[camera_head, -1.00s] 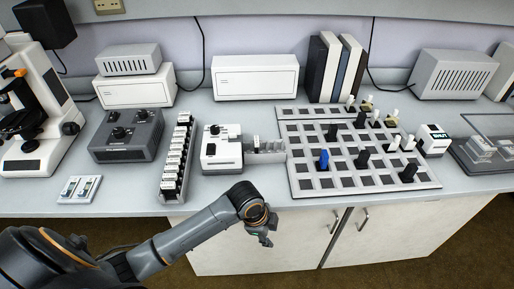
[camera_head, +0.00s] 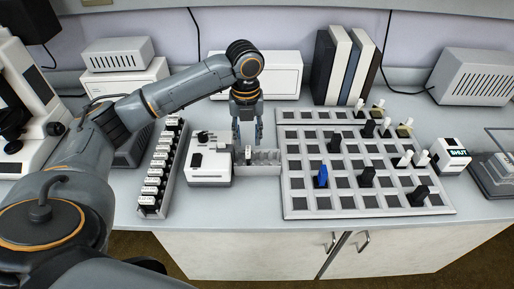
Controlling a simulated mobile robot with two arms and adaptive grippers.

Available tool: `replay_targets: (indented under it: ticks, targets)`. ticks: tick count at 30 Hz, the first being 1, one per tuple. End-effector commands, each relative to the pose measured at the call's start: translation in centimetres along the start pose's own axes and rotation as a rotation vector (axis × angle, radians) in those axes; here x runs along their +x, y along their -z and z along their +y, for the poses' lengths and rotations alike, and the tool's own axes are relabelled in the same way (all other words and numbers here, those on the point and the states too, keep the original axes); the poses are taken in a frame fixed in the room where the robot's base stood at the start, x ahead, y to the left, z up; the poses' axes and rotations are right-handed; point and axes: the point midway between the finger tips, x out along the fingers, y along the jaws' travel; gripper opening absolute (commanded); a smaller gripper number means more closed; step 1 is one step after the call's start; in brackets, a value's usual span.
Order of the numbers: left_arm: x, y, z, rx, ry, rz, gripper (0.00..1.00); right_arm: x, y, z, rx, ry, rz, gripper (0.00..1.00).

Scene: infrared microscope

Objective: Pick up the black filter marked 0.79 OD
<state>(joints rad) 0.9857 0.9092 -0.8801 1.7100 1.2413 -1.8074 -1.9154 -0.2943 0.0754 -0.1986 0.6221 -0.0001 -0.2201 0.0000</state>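My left gripper (camera_head: 247,142) points down over the small grey compartment tray (camera_head: 268,158), its fingers apart. A small white-topped piece (camera_head: 248,153) stands in the tray below and between the fingers; I cannot tell whether they touch it. Several black filters stand on the grey grid board, such as one at the back left (camera_head: 336,141), one in the middle (camera_head: 366,176) and one at the front right (camera_head: 418,195). No 0.79 OD marking is readable in this view. My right gripper is not in view.
The grid board (camera_head: 288,207) also holds a blue piece (camera_head: 322,175) and several white ones. A white device (camera_head: 210,165) stands left of the tray, and a rack (camera_head: 154,205) of white-labelled pieces is beyond it. A box marked SHUT (camera_head: 451,155) stands right of the board.

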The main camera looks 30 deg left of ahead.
Motion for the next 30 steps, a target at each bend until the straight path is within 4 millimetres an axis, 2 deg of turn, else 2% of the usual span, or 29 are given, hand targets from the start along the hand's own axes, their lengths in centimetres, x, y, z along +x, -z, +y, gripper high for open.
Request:
replay_targets:
  ticks: [2, 5, 8, 15, 23, 30]
  targets:
    - [-0.8, -0.6, 0.7, 0.025, -0.005, 0.004, 0.36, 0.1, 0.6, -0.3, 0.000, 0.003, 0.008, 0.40]
    - [-0.2, -0.8, 0.9, 0.040, -0.007, 0.011, 0.36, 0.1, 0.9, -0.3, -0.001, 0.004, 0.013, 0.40]
    - [1.6, -0.7, 1.0, 0.041, -0.009, 0.013, 0.36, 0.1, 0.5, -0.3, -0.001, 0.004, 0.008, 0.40]
    - [6.0, -0.7, 0.9, 0.039, -0.006, 0.011, 0.36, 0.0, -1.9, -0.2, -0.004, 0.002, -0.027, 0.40]
    - [8.0, -0.9, 0.7, 0.039, -0.005, 0.009, 0.36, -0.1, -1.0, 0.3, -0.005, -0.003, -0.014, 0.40]
    - [11.5, -1.4, 0.2, 0.039, -0.006, 0.010, 0.36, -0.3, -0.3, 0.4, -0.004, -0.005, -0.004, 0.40]
